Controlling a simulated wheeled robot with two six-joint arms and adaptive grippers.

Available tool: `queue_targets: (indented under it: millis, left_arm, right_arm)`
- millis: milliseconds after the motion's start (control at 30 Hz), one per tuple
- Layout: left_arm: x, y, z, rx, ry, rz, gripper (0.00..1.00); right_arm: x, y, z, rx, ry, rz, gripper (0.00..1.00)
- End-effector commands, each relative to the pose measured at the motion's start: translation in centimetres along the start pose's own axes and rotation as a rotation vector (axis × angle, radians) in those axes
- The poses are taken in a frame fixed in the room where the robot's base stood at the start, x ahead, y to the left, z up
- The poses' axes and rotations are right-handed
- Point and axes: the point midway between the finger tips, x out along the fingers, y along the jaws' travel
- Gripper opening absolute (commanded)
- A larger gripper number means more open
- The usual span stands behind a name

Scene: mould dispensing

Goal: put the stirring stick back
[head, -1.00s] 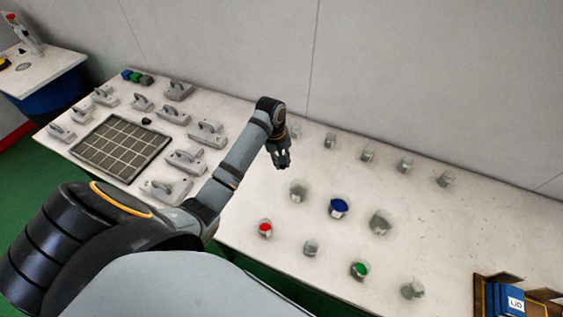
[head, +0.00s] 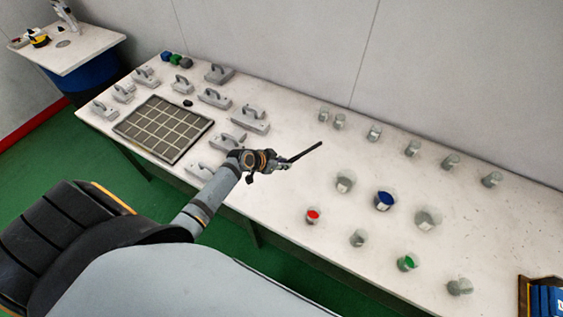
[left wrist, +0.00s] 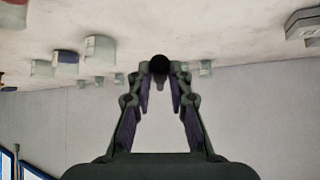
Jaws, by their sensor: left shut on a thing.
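The stirring stick (head: 306,152) is a thin dark rod. My left gripper (head: 283,164) is shut on it and holds it over the table, left of the beakers. In the head view the stick points to the right and slightly up. In the left wrist view its dark round end (left wrist: 159,65) shows between the fingertips. A beaker with blue contents (head: 384,201), one with red contents (head: 313,216) and one with green contents (head: 406,263) stand right of the gripper. My right gripper is in neither view.
Several clear beakers (head: 374,133) stand along the back and among the coloured ones. A gridded tray (head: 163,129) and several grey handled blocks (head: 249,121) lie to the left. A blue box (head: 545,298) stands at the bottom right. A side table (head: 75,50) is at the far left.

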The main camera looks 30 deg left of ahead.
Motion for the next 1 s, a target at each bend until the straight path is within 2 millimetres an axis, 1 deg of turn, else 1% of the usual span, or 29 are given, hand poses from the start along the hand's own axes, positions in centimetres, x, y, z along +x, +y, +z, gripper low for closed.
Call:
queue_targets:
  millis: [167, 400, 767, 1000]
  left_arm:
    - [0.9, 0.0, 0.9, 0.000, -0.001, 0.000, 0.00]
    - [2.5, 0.0, 2.5, 0.000, -0.001, 0.000, 0.00]
    - [4.8, 0.0, 5.0, 0.000, -0.001, 0.000, 0.00]
    - [6.4, 0.0, 6.6, 0.000, -0.002, 0.000, 0.00]
  right_arm:
    - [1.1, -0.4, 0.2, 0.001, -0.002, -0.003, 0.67]
    - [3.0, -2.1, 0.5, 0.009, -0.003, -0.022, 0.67]
    - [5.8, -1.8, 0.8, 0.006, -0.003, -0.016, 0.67]
    - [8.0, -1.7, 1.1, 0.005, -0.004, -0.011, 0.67]
